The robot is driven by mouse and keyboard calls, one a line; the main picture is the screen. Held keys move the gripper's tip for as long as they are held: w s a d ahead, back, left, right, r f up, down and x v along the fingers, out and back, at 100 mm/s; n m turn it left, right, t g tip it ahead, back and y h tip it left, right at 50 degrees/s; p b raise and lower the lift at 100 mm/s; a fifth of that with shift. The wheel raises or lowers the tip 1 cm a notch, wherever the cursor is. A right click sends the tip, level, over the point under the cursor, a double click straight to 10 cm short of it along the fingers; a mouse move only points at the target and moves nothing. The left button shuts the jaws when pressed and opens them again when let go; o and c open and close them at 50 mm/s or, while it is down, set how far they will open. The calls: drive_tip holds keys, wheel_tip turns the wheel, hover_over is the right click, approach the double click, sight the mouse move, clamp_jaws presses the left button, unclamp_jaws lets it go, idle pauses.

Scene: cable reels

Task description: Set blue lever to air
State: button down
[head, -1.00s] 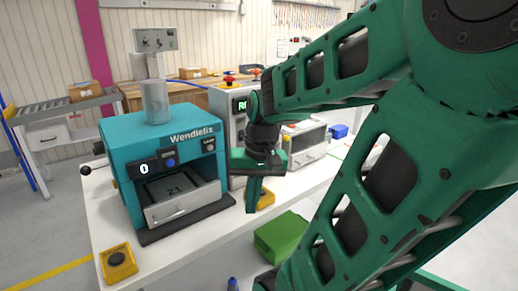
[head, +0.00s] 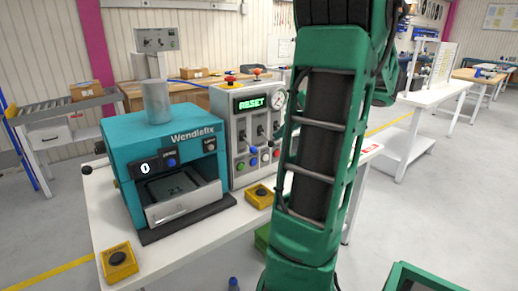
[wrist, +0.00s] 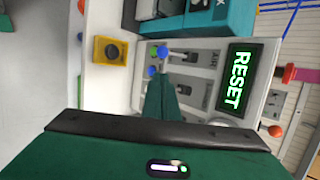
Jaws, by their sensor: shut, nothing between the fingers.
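A grey control panel (head: 236,105) stands beside the teal machine, with levers, coloured knobs and a lit RESET display. In the head view a blue knob (head: 253,162) sits low on its front. The wrist view shows the panel turned sideways, with one blue knob (wrist: 162,51) at the end of a metal rod and another blue knob (wrist: 152,71) near my fingertips. Small lettering beside the slots is hard to read. My gripper (wrist: 160,88) is shut and empty, pointing at the panel. I cannot tell whether it touches a knob. In the head view my arm hides the gripper.
The teal Wendlefix machine (head: 165,150) stands left of the panel. Yellow button boxes (head: 259,196) and (head: 118,262) sit on the white table (head: 190,250). A round gauge (head: 278,99) and red mushroom buttons are at the panel's top. Open floor lies to the right.

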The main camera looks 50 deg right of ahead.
sight(249, 144)
idle(0.3)
drive_tip(key=x, duration=1)
